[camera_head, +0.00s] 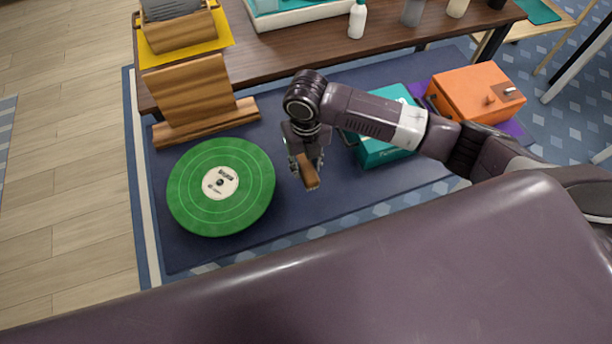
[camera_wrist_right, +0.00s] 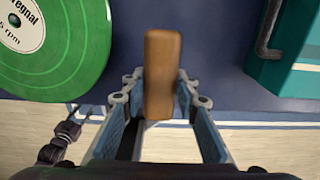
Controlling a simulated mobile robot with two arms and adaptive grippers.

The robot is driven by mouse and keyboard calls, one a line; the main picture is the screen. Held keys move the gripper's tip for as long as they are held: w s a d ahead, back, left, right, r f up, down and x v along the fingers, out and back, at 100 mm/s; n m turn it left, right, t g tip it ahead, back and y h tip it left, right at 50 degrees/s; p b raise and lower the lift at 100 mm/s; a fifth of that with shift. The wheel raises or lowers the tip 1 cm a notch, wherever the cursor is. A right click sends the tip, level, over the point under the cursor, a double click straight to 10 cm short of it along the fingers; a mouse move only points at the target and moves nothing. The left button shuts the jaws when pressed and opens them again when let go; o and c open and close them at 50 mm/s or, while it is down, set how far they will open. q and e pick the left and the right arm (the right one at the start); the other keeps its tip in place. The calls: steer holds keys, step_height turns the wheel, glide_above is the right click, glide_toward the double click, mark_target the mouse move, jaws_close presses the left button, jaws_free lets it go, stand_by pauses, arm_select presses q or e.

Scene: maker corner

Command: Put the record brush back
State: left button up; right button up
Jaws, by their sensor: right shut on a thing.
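My right gripper (camera_head: 308,175) is shut on the record brush (camera_head: 308,172), a brown wooden block. It holds the brush in the air, just right of the green record (camera_head: 221,186). In the right wrist view the brush (camera_wrist_right: 162,75) sits between the fingers of the gripper (camera_wrist_right: 162,105) and points away from the wrist. The brush's underside is hidden. A wooden stand (camera_head: 194,95) with a tall back panel is behind the record.
A teal box (camera_head: 385,150) with a dark handle stands right of the gripper, behind my right arm. An orange box (camera_head: 470,92) is farther right. A wooden holder (camera_head: 180,34) on a yellow mat (camera_head: 213,44) and a white bottle (camera_head: 357,20) are at the back.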

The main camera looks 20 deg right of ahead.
mark_target(306, 166)
steer(key=shift+f, duration=3.55)
steer(key=shift+f, duration=0.1)
steer(key=o, duration=1.1)
step_height(306, 166, up, 12)
steer(key=shift+r, duration=0.15)
